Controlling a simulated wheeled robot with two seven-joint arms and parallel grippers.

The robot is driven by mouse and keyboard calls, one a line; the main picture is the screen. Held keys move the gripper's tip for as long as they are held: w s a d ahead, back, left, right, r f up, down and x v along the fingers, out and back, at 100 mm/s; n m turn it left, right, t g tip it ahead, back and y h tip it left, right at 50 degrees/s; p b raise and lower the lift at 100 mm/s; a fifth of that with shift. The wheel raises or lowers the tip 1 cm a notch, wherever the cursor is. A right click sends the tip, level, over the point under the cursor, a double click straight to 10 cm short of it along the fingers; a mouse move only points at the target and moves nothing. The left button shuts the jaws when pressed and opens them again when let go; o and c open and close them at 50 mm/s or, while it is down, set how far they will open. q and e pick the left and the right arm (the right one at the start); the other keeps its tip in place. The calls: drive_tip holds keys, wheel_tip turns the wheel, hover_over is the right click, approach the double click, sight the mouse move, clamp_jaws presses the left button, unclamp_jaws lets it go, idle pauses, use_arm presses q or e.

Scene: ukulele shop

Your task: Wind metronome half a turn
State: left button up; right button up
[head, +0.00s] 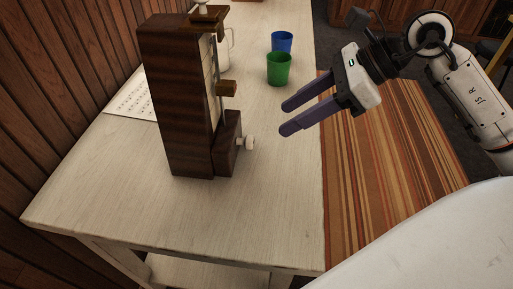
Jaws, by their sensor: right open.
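A tall dark wooden metronome (175,98) stands upright on the pale table, toward its near left part. Its pale winding knob (248,142) sticks out to the right from the low wooden block at its base. A pendulum rod with a brass-coloured weight (227,88) runs up its right face. My right gripper (281,118) is open and empty, its two dark fingers pointing left toward the metronome. The fingertips are apart from the knob, to its right and a little farther up in the picture. My left gripper is not in view.
On the pale table (120,200), a green cup (279,69) and a blue cup (282,42) stand behind the gripper. A white mug (226,46) and a printed sheet (132,98) are partly hidden by the metronome. A wooden wall (50,100) borders the left. The table's near part is clear.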

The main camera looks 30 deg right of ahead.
sight(248, 142)
drive_tip(key=p+x, duration=0.1)
drive_tip(key=x, duration=0.9)
drive_tip(key=shift+w+f, duration=0.2)
drive_tip(key=shift+f, duration=0.15)
drive_tip(key=c, duration=1)
